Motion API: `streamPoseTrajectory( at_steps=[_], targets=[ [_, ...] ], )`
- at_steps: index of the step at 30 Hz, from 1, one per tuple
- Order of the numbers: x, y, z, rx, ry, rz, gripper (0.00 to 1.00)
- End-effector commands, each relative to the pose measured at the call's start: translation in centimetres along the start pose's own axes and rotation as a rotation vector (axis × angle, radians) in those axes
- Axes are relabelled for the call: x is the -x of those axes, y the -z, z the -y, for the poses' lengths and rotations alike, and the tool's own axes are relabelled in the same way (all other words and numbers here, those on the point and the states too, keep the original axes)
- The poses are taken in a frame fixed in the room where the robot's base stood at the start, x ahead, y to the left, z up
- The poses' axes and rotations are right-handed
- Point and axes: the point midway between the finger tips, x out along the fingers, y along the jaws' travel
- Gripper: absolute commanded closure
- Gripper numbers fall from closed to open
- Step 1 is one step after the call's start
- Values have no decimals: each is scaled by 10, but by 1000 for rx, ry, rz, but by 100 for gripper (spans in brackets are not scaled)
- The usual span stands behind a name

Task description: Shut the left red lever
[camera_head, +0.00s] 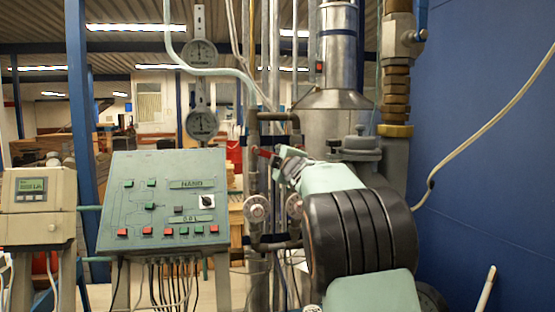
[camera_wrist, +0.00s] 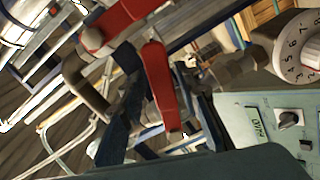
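Two red levers show in the wrist view. One red lever (camera_wrist: 160,80) lies lengthwise between the fingers of my gripper (camera_wrist: 163,125), on the side nearer the control panel. The other red lever (camera_wrist: 122,18) is above it at the top of the picture, outside the fingers. My gripper is open, with a dark finger on each side of the first lever; contact cannot be made out. In the head view, a bit of red lever (camera_head: 264,152) shows at the pipes, just left of my gripper (camera_head: 284,160). My arm hides much of the area behind it.
A green control panel (camera_head: 165,200) with buttons stands left of the pipes. Two round dial gauges (camera_head: 202,124) hang above it. Valve handwheels (camera_head: 257,208) sit below the lever. A metal tank (camera_head: 335,115) is behind, and a blue wall (camera_head: 480,150) closes the right.

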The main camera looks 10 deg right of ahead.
Motion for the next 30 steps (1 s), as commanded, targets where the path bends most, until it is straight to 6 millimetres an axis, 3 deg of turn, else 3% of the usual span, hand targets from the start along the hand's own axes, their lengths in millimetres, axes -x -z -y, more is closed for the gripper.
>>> streamPoseTrajectory(
  at_steps=[14, 30],
  targets=[
    [9, 1, 0, -4, 2, 0, 64],
    [90, 1, -1, -5, -1, -1, 64]
  ],
)
